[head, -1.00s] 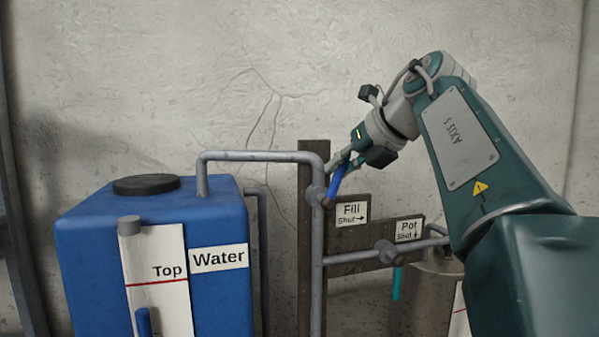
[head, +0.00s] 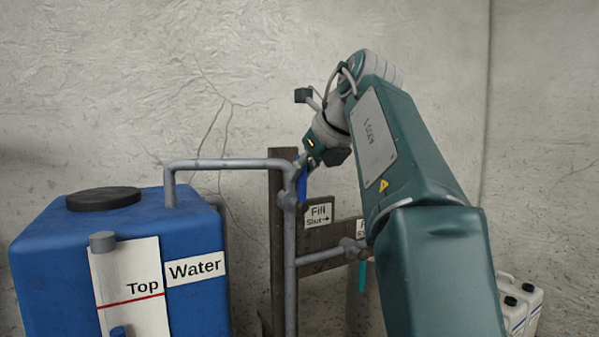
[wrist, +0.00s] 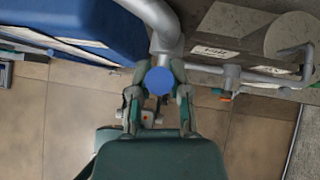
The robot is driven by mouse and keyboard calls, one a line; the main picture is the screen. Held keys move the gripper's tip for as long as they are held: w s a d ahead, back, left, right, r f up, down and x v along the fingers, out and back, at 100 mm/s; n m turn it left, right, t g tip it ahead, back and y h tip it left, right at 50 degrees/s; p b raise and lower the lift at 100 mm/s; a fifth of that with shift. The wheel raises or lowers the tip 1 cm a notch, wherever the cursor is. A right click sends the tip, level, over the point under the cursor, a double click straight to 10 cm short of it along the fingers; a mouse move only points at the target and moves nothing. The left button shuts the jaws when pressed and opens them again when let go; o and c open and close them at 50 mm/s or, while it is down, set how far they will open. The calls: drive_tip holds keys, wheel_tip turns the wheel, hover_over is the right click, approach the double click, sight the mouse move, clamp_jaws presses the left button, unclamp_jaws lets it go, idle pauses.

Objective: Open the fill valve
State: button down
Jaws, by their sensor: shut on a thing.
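The fill valve's blue handle (head: 302,186) sits on the grey vertical pipe (head: 290,260), left of the sign reading Fill, Shut with a right arrow (head: 319,212). The handle points up from the valve, close to upright with a slight lean right. My gripper (head: 306,162) comes down from the upper right and is shut on the handle's upper part. In the wrist view the handle shows as a blue disc (wrist: 159,81) between both fingers, below the grey pipe. The fingers partly hide the handle's top in the head view.
A blue water tank (head: 195,300) with a black lid (head: 103,198) stands left. The Pot valve's teal handle (head: 363,275) hangs below right, its sign partly behind my arm. White jugs (head: 518,300) stand far right.

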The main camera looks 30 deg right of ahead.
drive_tip(key=shift+f, duration=0.15)
drive_tip(key=c, duration=0.6)
unclamp_jaws()
drive_tip(key=shift+a, duration=0.1)
drive_tip(key=v, duration=0.7)
drive_tip(key=shift+s+r, duration=0.15)
drive_tip(key=shift+r, duration=0.05)
